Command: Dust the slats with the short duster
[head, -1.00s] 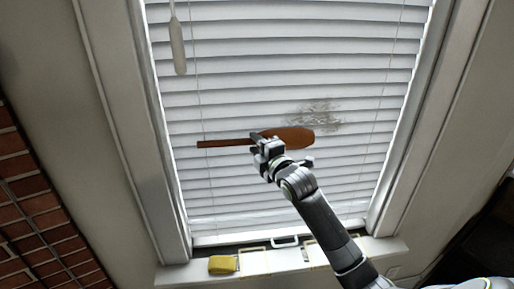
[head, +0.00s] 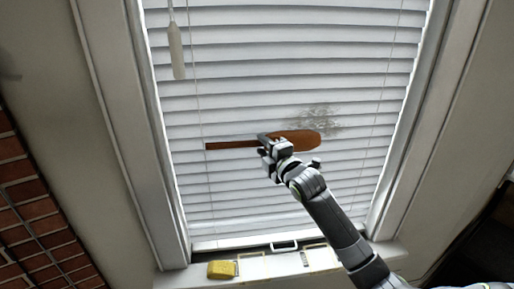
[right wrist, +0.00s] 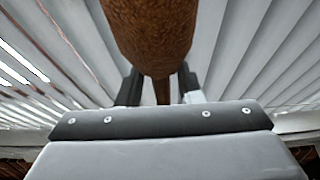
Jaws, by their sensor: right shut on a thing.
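My right gripper (head: 270,143) is shut on the short duster, near where its handle meets the brown head (head: 302,139). The thin handle (head: 230,145) points left and the head points right, almost level, in front of the white slats (head: 240,100). A grey-brown dust patch (head: 318,117) lies on the slats just above the duster's head. I cannot tell whether the head touches the slats. In the right wrist view, the brown head (right wrist: 155,30) fills the top middle, with the slats (right wrist: 255,50) behind it. My left gripper is not in view.
A yellow block (head: 222,269) sits on the window sill (head: 190,277). A white handle (head: 284,246) and yellow-outlined areas are also on the sill. The window frame (head: 425,110) bounds the slats, and brick (head: 30,210) stands at the left.

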